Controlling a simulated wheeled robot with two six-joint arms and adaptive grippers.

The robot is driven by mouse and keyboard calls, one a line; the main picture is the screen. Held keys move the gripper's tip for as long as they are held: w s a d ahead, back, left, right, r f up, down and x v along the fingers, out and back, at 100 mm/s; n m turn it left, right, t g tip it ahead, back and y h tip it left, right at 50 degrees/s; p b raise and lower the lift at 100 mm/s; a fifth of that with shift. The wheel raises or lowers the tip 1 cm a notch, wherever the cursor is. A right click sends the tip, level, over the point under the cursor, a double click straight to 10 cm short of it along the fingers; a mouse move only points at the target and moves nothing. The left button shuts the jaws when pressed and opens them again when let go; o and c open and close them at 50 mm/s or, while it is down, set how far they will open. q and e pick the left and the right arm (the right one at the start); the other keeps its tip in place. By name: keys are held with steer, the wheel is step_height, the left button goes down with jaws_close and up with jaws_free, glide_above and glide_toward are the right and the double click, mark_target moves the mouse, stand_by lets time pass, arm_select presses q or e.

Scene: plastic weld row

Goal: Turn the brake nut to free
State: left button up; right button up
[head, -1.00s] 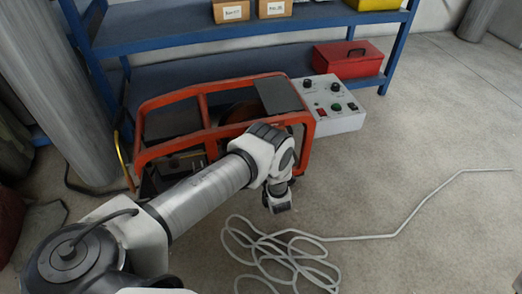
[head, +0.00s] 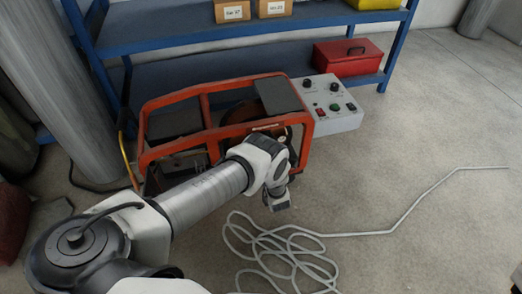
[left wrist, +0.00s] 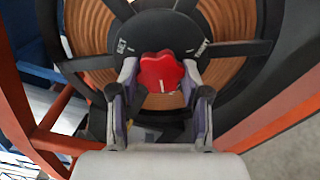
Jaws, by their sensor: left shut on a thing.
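The brake nut is a red lobed knob (left wrist: 162,72) at the centre of a dark hub (left wrist: 158,30) in the left wrist view. A short white mark on it points toward the bottom of the picture. The hub carries a label reading SET on the left and a label I cannot read clearly on the right. My left gripper (left wrist: 161,78) is shut on the knob, one finger on each side. In the head view my own arm and wrist hide the knob and fingertips. My right gripper is not in view.
A copper-coloured coil (left wrist: 92,30) with dark spokes surrounds the hub. An orange tubular frame (head: 150,157) encloses the machine. A grey control box (head: 335,117) stands to its right. A pale hose (head: 275,250) lies on the floor; a blue shelf (head: 240,37) stands behind.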

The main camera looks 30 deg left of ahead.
arm_select(q)
steer(key=shift+n+p, duration=0.3)
steer(key=shift+n, duration=0.9)
steer(key=o, duration=1.1)
steer(key=shift+f, duration=0.1)
steer(key=shift+o, duration=0.2)
steer(key=shift+d, duration=0.1)
steer(key=v, duration=1.2)
steer(key=shift+w, duration=0.1)
